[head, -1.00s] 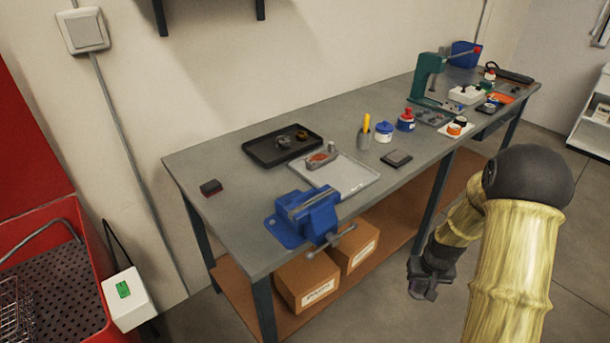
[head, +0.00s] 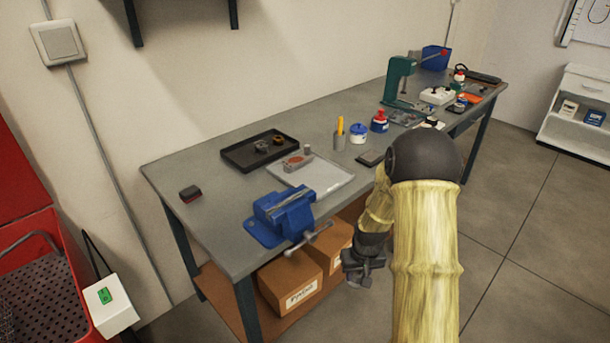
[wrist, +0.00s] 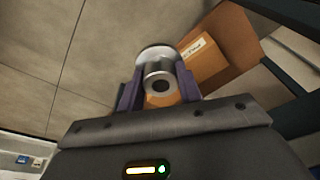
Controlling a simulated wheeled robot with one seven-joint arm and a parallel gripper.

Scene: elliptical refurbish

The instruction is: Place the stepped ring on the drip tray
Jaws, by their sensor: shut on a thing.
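My gripper (head: 358,270) hangs low in front of the bench, below the tabletop, at its near side. In the wrist view my gripper (wrist: 160,92) is shut on the stepped ring (wrist: 157,66), a silvery metal piece with a wide flange and a narrower, hollow end. The ring is not clearly visible in the head view. Two trays lie on the bench: a black one (head: 236,158) holding dark and brownish rings, and a light grey one (head: 325,182) with a grey and reddish part at its back edge. I cannot tell which is the drip tray.
A blue vise (head: 283,215) stands at the bench's front edge, left of my arm. A pen cup (head: 339,139), blue-lidded jar (head: 358,133) and green press (head: 396,85) stand farther right. Cardboard boxes (head: 290,285) sit on the lower shelf. Open floor lies right.

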